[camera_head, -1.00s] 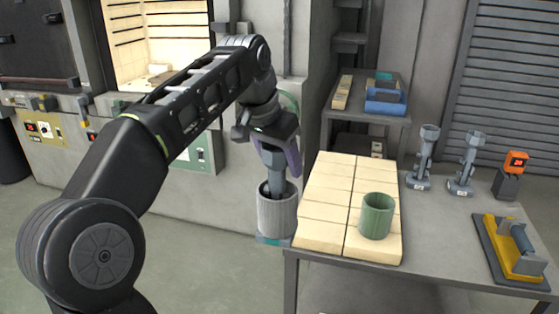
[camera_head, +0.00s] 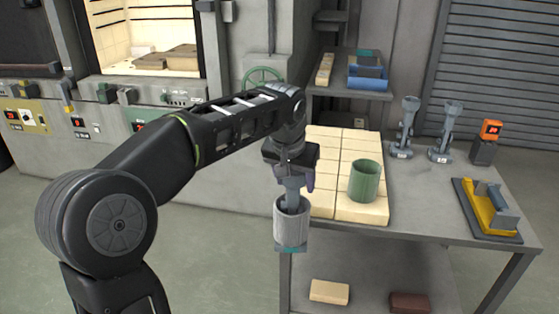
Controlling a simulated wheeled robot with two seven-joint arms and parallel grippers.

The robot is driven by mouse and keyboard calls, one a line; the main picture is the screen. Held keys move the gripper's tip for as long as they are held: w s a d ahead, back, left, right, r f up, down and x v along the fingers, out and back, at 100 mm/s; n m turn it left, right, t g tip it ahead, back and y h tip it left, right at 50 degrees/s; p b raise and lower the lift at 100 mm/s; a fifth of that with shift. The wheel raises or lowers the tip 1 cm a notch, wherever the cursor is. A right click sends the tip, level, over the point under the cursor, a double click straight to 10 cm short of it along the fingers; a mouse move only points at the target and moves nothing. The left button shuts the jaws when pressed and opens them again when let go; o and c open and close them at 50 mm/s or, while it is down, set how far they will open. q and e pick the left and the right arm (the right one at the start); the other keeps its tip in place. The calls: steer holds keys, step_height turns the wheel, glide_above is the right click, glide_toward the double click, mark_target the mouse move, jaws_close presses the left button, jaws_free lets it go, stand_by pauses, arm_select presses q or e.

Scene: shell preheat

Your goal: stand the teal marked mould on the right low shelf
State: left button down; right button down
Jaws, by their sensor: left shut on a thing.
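The mould (camera_head: 289,229) is a grey open-topped cylinder with a teal band at its bottom end. My left gripper (camera_head: 292,200) is shut on it from above, with its fingers reaching into the mould's top. The mould hangs upright in front of the left front corner of the work table. A lower shelf (camera_head: 375,279) shows under the table top, below and to the right of the mould. My right gripper is out of view.
A green cup (camera_head: 365,181) stands on cream tiles (camera_head: 330,207) on the table top (camera_head: 430,213). A cream brick (camera_head: 329,291) and a brown brick (camera_head: 410,303) lie on the lower shelf, with bare room between them.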

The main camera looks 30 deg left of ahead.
arm_select(q)
steer(key=s+d+f+m, duration=0.1)
steer(key=s+d+f, duration=0.1)
steer(key=d+f, duration=0.9)
steer(key=shift+s+d+f+m+h, duration=0.25)
steer(key=shift+d+f+m+h, duration=0.15)
steer(key=shift+f, duration=0.5)
